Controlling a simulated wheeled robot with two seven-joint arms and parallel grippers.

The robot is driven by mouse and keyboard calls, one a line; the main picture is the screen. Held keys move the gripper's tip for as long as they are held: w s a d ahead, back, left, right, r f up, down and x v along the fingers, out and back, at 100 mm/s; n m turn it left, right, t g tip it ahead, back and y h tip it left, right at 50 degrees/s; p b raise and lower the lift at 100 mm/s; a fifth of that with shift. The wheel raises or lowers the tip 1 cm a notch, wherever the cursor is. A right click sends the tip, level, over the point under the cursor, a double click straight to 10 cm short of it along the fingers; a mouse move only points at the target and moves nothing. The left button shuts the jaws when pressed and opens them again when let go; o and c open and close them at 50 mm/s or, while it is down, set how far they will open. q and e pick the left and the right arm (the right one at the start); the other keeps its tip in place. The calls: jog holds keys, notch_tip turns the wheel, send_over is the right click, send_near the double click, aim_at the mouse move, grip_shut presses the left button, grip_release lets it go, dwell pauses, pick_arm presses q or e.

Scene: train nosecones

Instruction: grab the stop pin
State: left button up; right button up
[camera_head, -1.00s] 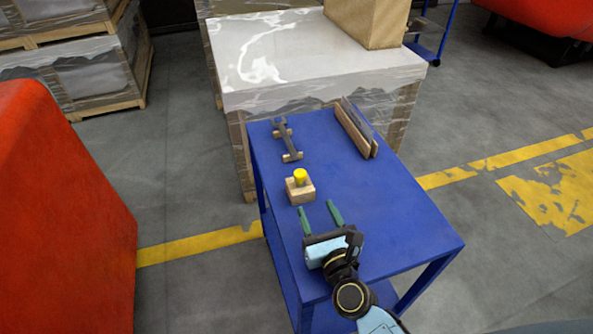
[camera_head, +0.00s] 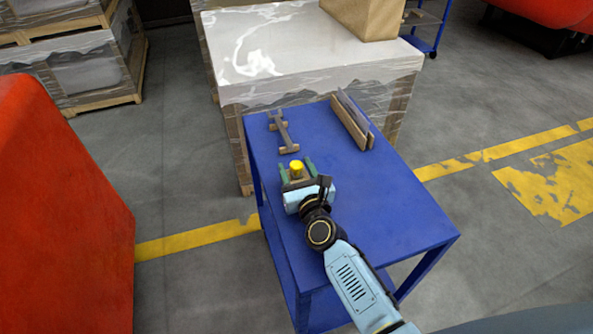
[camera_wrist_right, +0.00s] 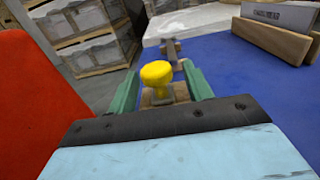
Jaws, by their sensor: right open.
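The stop pin (camera_head: 296,168) has a round yellow head and stands upright in a small wooden block on the blue cart. In the right wrist view the yellow pin (camera_wrist_right: 157,80) stands between the two green fingers, with its stem going down to the wooden block (camera_wrist_right: 160,96). My right gripper (camera_head: 297,168) is open, with one finger on each side of the pin and block. I cannot tell whether either finger touches it. The block is partly hidden by the gripper. My left gripper is not in view.
On the blue cart top (camera_head: 400,205), a grey metal part (camera_head: 283,132) lies on wooden supports behind the pin. A wooden holder with a flat grey plate (camera_head: 352,122) stands at the back right. The cart's right side is clear. A wrapped pallet (camera_head: 310,60) stands behind.

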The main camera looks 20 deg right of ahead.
jog(key=c, duration=1)
